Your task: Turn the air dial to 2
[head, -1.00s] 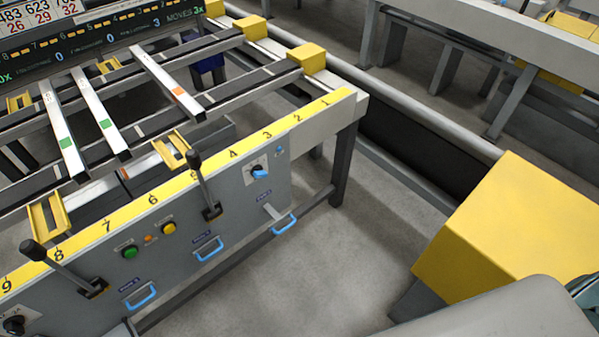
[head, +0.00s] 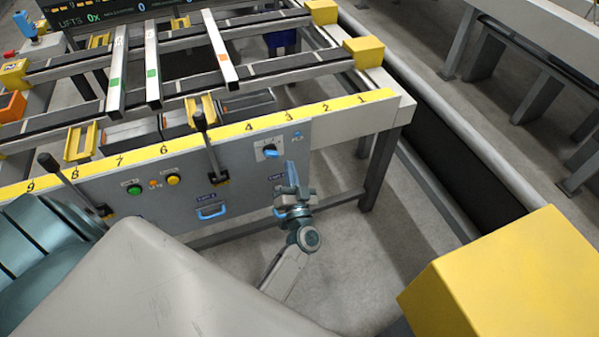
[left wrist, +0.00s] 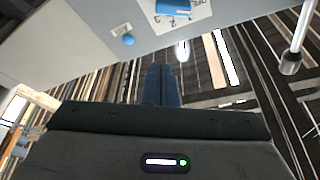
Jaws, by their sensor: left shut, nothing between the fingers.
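The air dial (head: 270,152) is a blue knob on a small white plate, on the grey front panel near its right end. In the left wrist view the blue knob (left wrist: 173,8) shows at the top edge, partly cut off, with printed marks on its plate. My left gripper (head: 291,168) is just right of and below the dial in the head view, apart from it. Its fingers (left wrist: 162,75) are together and empty in the left wrist view. Which mark the dial points to is too small to tell. My right gripper is not in view.
A small blue button (left wrist: 128,40) sits beside the dial plate. Two black levers, one of them upright (head: 207,147), stand left of the dial. A green button (head: 134,190), a yellow button (head: 173,179) and a blue drawer handle (head: 211,212) are on the panel. A yellow block (head: 500,275) stands right.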

